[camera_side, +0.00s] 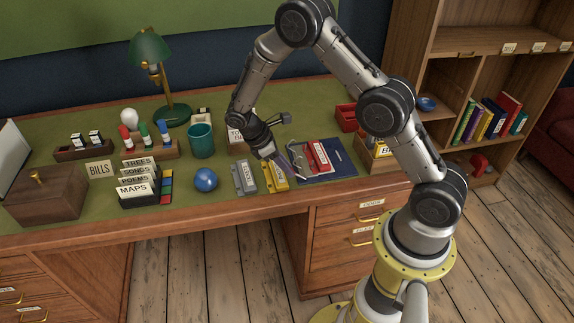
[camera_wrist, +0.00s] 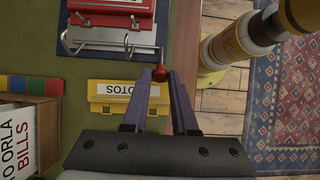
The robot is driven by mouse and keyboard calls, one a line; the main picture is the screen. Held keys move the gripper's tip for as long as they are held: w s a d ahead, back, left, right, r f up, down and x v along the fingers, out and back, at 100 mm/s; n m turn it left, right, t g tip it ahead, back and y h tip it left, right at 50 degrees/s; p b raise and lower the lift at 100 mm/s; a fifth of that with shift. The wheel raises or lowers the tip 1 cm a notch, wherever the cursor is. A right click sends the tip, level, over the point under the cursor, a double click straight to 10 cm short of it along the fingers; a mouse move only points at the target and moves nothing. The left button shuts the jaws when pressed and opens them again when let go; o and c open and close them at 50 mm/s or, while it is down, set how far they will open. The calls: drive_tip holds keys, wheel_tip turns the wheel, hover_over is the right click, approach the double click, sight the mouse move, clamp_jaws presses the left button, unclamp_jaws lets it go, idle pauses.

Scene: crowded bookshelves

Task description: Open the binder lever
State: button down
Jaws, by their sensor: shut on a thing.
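A dark blue binder (camera_side: 343,171) lies open on the desk, with a red labelled piece (camera_side: 319,156) on it. In the wrist view, the red piece (camera_wrist: 112,10) is at the top, and the metal ring mechanism (camera_wrist: 95,42) is below it. The lever's red ball knob (camera_wrist: 159,73) is at the right end of the mechanism. My gripper (camera_wrist: 160,75) is shut on this knob, with one finger on each side. In the side view, my gripper (camera_side: 299,170) is at the binder's left edge, and the knob is too small to make out.
A yellow labelled box (camera_side: 274,176) lies just left of the binder, with a grey one (camera_side: 244,178) beside it. A blue ball (camera_side: 206,180) and a teal cup (camera_side: 201,140) stand farther left. The desk's front edge (camera_side: 240,205) is close.

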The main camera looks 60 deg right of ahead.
drive_tip(key=c, duration=0.7)
unclamp_jaws()
drive_tip(key=shift+r, duration=0.1)
drive_tip(key=v, duration=1.3)
drive_tip(key=shift+w+a+r, duration=0.15)
drive_tip(key=shift+r, duration=0.1)
